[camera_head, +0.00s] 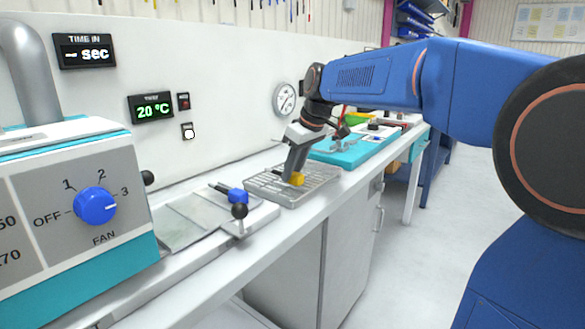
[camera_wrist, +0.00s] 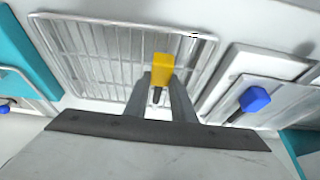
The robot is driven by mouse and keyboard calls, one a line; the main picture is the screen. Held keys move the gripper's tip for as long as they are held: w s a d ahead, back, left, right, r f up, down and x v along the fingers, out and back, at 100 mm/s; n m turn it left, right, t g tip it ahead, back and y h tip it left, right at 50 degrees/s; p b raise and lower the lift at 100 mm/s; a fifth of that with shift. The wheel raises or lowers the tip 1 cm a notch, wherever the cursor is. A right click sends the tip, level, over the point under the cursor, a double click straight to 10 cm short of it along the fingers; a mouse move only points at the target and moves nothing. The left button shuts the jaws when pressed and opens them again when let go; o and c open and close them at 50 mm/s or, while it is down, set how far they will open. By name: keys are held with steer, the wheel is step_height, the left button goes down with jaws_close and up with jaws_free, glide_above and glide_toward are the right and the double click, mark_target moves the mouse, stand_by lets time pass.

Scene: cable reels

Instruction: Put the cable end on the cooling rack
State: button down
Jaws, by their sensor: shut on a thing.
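The cooling rack (camera_head: 273,194) is a metal wire grid on the white bench in the head view. It fills the upper left of the wrist view (camera_wrist: 90,48). My gripper (camera_head: 291,174) points down over the rack. It is shut on the cable end, a yellow block (camera_head: 297,179) with a short dark part. In the wrist view the yellow block (camera_wrist: 162,68) shows between the fingertips (camera_wrist: 161,84), over the right part of the rack. I cannot tell whether it touches the wires.
A metal plate device with a blue block (camera_head: 238,195) and black ball knob (camera_head: 240,211) lies left of the rack. A teal tray (camera_head: 340,151) with items stands beyond it. A fan control box (camera_head: 85,210) is at the near left. The wall rises behind the bench.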

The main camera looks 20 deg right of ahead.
steer(key=shift+f, duration=0.15)
steer(key=c, duration=1.4)
jaws_free()
steer(key=w+a+r+v, duration=0.1)
steer(key=v, duration=1.2)
steer(key=w+a+r+v, duration=0.1)
steer(key=w+v, duration=0.1)
steer(key=v, duration=1.2)
steer(key=shift+w+a, duration=0.15)
steer(key=shift+a, duration=0.05)
steer(key=shift+r, duration=0.1)
